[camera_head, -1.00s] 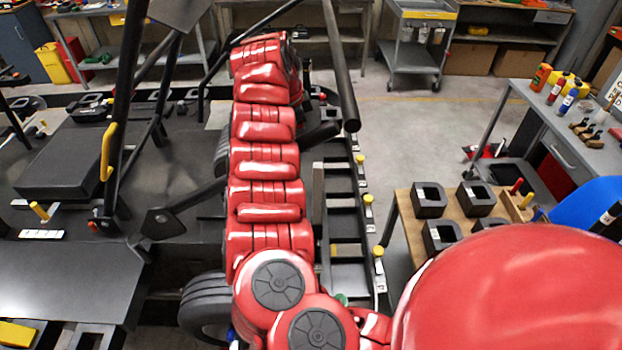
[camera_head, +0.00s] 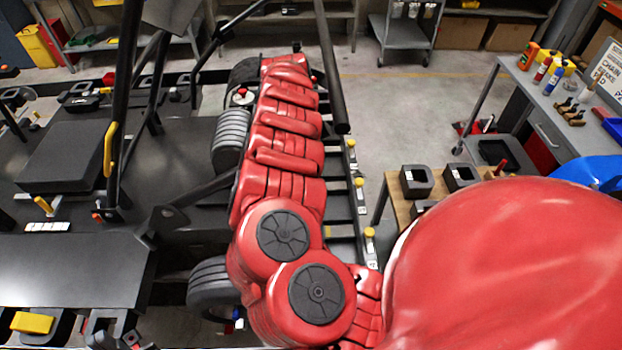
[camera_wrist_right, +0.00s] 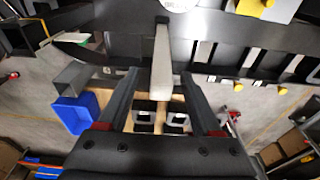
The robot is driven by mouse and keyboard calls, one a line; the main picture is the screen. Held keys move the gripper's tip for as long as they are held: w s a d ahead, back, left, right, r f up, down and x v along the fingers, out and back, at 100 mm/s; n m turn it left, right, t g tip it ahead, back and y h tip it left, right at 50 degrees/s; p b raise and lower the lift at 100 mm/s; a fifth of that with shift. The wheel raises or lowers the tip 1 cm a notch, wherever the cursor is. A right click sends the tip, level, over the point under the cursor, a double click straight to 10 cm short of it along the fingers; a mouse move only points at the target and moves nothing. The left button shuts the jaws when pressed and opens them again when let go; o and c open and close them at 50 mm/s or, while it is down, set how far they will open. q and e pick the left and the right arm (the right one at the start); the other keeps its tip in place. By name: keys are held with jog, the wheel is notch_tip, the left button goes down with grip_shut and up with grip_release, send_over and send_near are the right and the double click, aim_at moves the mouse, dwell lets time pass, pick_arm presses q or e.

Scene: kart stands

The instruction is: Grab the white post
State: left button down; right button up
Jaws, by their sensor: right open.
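The white post (camera_wrist_right: 161,70) shows in the right wrist view as a pale upright bar below a dark frame. My right gripper (camera_wrist_right: 161,78) is open, with one dark finger on each side of the post's lower part. Gaps show on both sides, and I cannot tell how deep the post sits between the fingers. In the head view I cannot make out the post or my right gripper. A red arm reaches away up the middle, with only a little dark at its far end, where my left gripper (camera_head: 296,47) hardly shows.
A dark kart stand with a rail of yellow knobs (camera_head: 360,183) lies along the arm. A wooden table with black blocks (camera_head: 416,181) is at right, partly hidden by my red arm. A blue bin (camera_wrist_right: 76,112) and a grey bench (camera_head: 560,130) with bottles are nearby.

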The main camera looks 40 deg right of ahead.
jog(key=shift+w+f, duration=0.1)
jog(key=shift+f, duration=0.1)
grip_shut()
dwell(1.3)
